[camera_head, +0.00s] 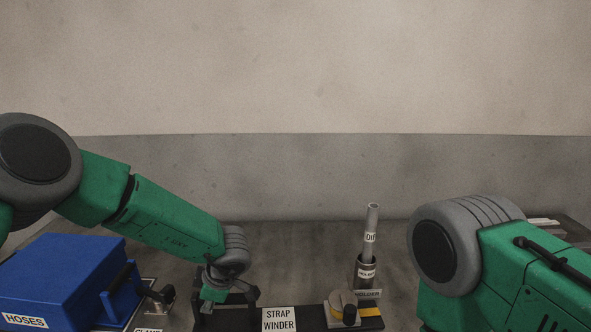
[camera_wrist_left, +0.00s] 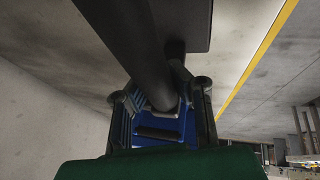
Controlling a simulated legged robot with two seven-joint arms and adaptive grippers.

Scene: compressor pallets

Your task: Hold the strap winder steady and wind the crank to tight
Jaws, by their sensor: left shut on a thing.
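The strap winder (camera_head: 281,318) is a dark base with a white label, at the bottom middle of the head view. On its right part sit a round grey-beige piece with a dark knob (camera_head: 350,315) and a yellow strip. Its lower edge is cut off. My left gripper (camera_head: 214,297) is at the winder's left end, shut on its dark handle. In the left wrist view a dark bar (camera_wrist_left: 143,50) runs down between the fingers (camera_wrist_left: 160,110). My right arm comes in at the right, but its gripper is out of view.
A blue case (camera_head: 62,275) labelled HOSES stands at the left, with a clamp (camera_head: 160,297) beside it. A grey rod (camera_head: 371,232) stands upright in a dark labelled holder (camera_head: 366,273) behind the winder. A plain wall is behind.

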